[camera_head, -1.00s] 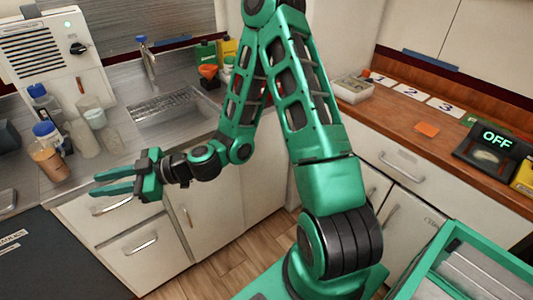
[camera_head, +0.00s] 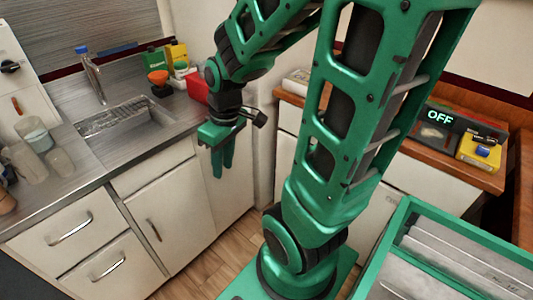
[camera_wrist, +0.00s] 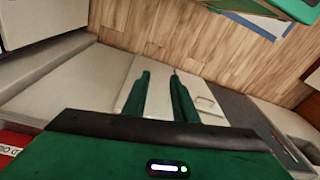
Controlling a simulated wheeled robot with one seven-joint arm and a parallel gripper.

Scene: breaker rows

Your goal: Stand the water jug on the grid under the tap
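My gripper (camera_head: 223,162) points down in front of the counter, in the free space over the floor. In the wrist view my gripper (camera_wrist: 160,97) has its two green fingers apart with nothing between them. The tap (camera_head: 94,76) stands behind the sink, and the slatted metal grid (camera_head: 112,116) lies under it with nothing standing on it. Clear vessels stand on the counter at the left: one with a pale, greenish content or top (camera_head: 34,136), and plain ones beside it (camera_head: 60,163). I cannot tell for certain which is the water jug.
An orange funnel-like item (camera_head: 158,78), a green container (camera_head: 153,59), a yellow container (camera_head: 176,54) and a red box (camera_head: 197,88) stand right of the sink. A box showing OFF (camera_head: 436,131) sits on the wooden counter. A green-rimmed tray (camera_head: 404,212) is at right.

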